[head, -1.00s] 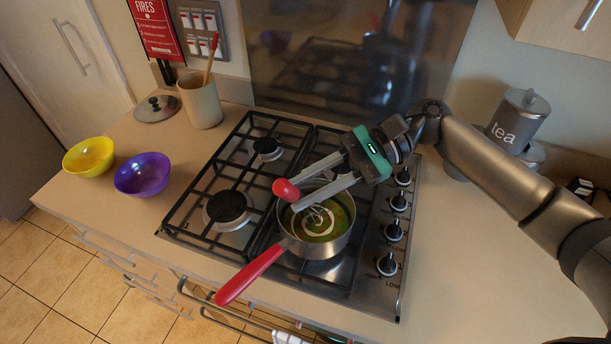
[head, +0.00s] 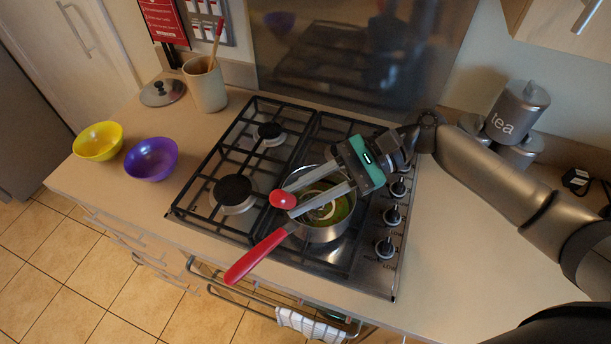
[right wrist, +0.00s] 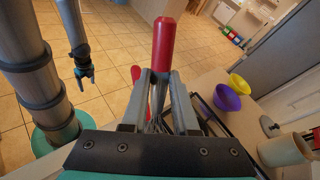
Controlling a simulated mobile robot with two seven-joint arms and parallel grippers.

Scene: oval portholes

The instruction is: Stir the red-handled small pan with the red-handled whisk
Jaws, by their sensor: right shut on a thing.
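The small pan (head: 322,234) sits on the front right of the hob. Its red handle (head: 255,257) points to the front left, and a green content with a pale swirl shows inside. My right gripper (head: 283,200) is over the pan, shut on the red handle of the whisk (right wrist: 164,42). The whisk is roughly upright, with its wire end down inside the pan; the fingers partly hide it. The pan's red handle also shows in the right wrist view (right wrist: 136,75). My left gripper (right wrist: 85,73) hangs far off over the floor in that view, too small to read.
The hob (head: 372,262) has black grates and a row of knobs on the right. A yellow bowl (head: 98,141), a purple bowl (head: 151,159), a utensil pot (head: 206,88) and a lid (head: 161,93) stand left. A tea canister (head: 518,108) stands at the back right. The right counter front is clear.

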